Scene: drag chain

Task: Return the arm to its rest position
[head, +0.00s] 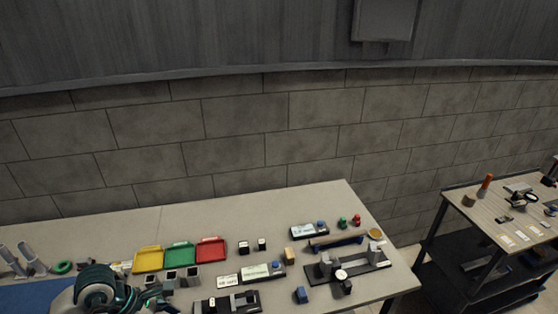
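A dark teal and black part of my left arm (98,288) shows at the bottom left edge, in front of the table. Its gripper end seems to be the small dark parts at its right (150,302), cut by the lower edge, so I cannot make out the fingers or anything in them. My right arm and gripper are not in view. No drag chain can be told apart clearly.
The table (280,212) holds yellow (148,259), green (179,255) and red (211,250) trays. A black fixture with grey blocks (348,272) stands near its right end. A dark cart (470,207) stands at the right, across a floor gap. A block wall is behind.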

